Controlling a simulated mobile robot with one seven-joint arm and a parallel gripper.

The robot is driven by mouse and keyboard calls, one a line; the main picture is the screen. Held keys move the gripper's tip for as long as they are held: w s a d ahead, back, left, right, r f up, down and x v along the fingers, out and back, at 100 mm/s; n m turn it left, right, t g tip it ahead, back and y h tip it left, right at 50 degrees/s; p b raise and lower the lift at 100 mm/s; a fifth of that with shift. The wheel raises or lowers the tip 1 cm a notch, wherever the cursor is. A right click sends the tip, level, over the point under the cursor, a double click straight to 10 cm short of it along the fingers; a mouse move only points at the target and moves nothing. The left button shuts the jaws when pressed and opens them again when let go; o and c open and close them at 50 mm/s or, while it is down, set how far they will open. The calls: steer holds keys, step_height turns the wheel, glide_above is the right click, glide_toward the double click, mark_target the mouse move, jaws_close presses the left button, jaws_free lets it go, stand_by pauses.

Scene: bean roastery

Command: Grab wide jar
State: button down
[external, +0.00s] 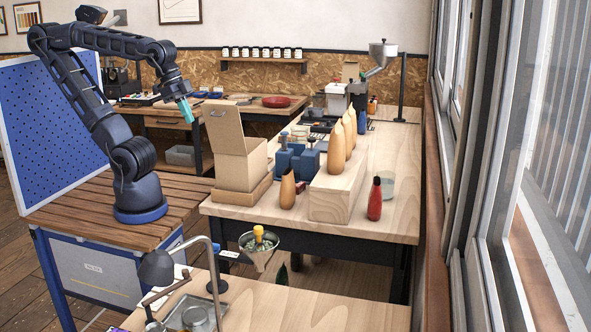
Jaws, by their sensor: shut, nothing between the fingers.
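My gripper (187,111), with teal fingers, hangs in the air left of the long wooden worktable (400,222). It is shut and empty, pointing down, above and behind the open cardboard box. A low, clear, round vessel (387,183) stands on the table's right side, partly hidden by a red bottle (375,200); it looks like a wide glass jar. Another glass vessel (196,319) sits at the bottom edge on the near bench, partly cut off. I cannot tell for sure which is the wide jar. My gripper is far from both.
An open cardboard box (240,167) stands on the table's left side. Wooden bottle shapes (337,147) and a pale wooden block (338,195) fill the middle, beside a blue clamp-like tool (297,160). Windows border the right. The table's front right corner is clear.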

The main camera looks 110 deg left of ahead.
steer(key=c, duration=2.2)
jaws_free()
jaws_free()
steer(key=shift+r, duration=0.1)
